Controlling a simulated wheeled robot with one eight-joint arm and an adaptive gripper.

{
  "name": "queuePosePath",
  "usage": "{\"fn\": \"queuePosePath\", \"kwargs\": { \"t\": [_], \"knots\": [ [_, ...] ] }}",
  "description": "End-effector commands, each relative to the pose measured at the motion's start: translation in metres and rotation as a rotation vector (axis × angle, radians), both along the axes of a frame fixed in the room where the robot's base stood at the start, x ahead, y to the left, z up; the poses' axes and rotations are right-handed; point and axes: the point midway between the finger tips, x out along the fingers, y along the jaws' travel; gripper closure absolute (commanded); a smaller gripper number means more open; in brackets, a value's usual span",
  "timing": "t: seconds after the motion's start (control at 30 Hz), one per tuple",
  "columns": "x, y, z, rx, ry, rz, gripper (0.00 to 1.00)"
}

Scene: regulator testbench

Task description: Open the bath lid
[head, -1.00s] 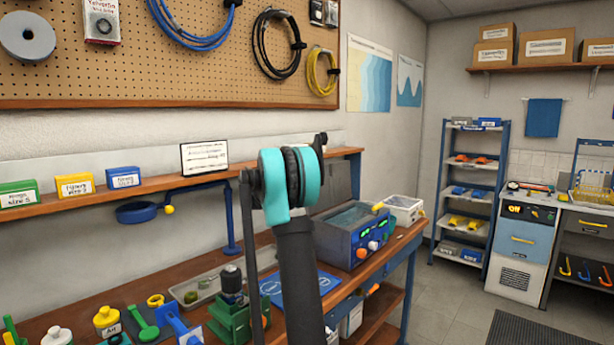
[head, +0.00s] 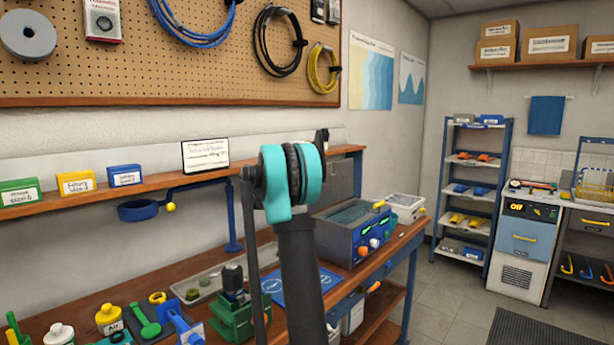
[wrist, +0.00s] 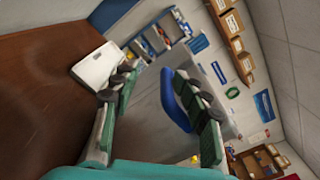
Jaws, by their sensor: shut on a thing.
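The bath (head: 352,236) is a grey box with a blue front, knobs and green lights, on the right end of the wooden bench. Its top is uncovered and shows a dark grey-blue inside. The grey lid (head: 340,183) stands raised behind it, partly hidden by my teal wrist. My gripper is mostly hidden behind that wrist in the head view. In the wrist view my gripper (wrist: 160,92) has its fingers on either side of a grey panel (wrist: 147,108), which looks like the lid. A blue rounded part (wrist: 175,101) lies beside the right finger; the exact contact is unclear.
A white box (head: 406,208) stands just beyond the bath. A shelf (head: 60,205) with small labelled boxes runs along the wall. Bottles, a green fixture (head: 232,312) and tools crowd the bench's near left.

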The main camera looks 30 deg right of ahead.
Motion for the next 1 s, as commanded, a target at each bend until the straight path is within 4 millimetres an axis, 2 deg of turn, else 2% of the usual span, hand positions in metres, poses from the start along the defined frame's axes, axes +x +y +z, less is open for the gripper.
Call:
{"fn": "queuePosePath", "kwargs": {
  "t": [0.03, 0.3, 0.5, 0.7, 1.0],
  "knots": [
    [-0.004, 0.013, -0.005, 0.012, -0.005, 0.003, 0.68],
    [-0.026, 0.065, -0.004, 0.009, -0.004, 0.005, 0.68],
    [-0.038, 0.091, -0.001, 0.005, -0.002, 0.004, 0.68],
    [-0.042, 0.1, 0.0, 0.002, -0.001, 0.002, 0.68],
    [-0.042, 0.1, 0.0, 0.0, -0.001, 0.001, 0.68]
  ]
}}
